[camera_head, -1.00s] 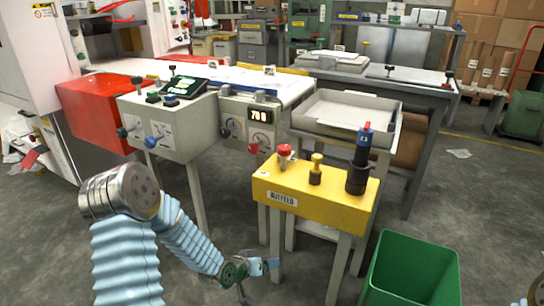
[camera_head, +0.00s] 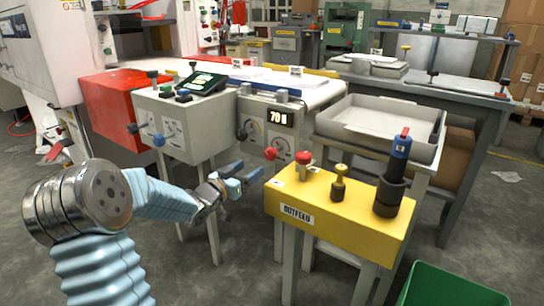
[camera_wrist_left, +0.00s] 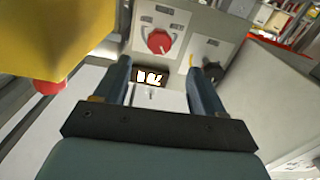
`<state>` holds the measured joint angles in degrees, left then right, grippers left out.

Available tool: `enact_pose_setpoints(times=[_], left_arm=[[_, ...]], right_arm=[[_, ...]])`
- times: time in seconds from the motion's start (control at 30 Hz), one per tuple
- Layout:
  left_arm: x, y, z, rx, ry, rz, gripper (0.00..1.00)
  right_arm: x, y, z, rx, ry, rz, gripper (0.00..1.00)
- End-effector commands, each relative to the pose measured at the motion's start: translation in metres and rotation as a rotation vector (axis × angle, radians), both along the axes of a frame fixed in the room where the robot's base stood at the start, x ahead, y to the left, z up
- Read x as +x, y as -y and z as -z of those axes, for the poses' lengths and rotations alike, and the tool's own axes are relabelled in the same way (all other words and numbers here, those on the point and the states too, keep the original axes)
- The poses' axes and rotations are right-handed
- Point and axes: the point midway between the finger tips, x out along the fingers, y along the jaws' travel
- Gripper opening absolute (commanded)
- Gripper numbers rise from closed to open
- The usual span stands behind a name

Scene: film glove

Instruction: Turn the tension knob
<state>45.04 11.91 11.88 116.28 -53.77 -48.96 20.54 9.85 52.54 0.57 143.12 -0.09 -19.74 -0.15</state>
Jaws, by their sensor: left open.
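The grey machine panel (camera_head: 262,112) carries a lit display reading about 70, a black knob (camera_head: 242,134) and a red knob (camera_head: 270,153). I cannot read which is labelled tension. In the left wrist view, turned over, the red knob (camera_wrist_left: 160,41) and black knob (camera_wrist_left: 210,72) stand beyond my fingers. My left gripper (camera_head: 248,173) is open and empty, below and in front of this panel, apart from both knobs. In the left wrist view its fingertips (camera_wrist_left: 165,66) frame the display. My right gripper is out of view.
A yellow outfeed box (camera_head: 320,205) with red, yellow and blue-topped parts stands right of my gripper. A grey control box (camera_head: 185,135) with blue and black knobs stands left. A grey tray (camera_head: 385,122) is behind the yellow box; a green bin (camera_head: 450,290) stands at lower right.

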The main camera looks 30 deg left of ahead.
Motion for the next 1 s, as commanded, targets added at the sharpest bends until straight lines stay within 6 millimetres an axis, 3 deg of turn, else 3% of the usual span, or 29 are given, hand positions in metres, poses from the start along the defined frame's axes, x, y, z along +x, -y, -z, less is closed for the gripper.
enact_pose_setpoints(times=[0.3,0.5,0.9,1.0], left_arm=[[0.074,0.007,0.001,-0.002,0.001,0.003,0.7],[0.104,0.009,0.001,-0.001,0.0,0.002,0.7],[0.114,0.01,0.001,-0.001,-0.001,0.0,0.7],[0.114,0.01,0.001,-0.001,-0.001,0.0,0.57]], right_arm=[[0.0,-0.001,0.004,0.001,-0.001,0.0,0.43],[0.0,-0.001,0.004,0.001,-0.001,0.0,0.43],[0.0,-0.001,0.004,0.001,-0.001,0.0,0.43],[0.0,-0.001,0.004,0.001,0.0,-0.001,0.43]])
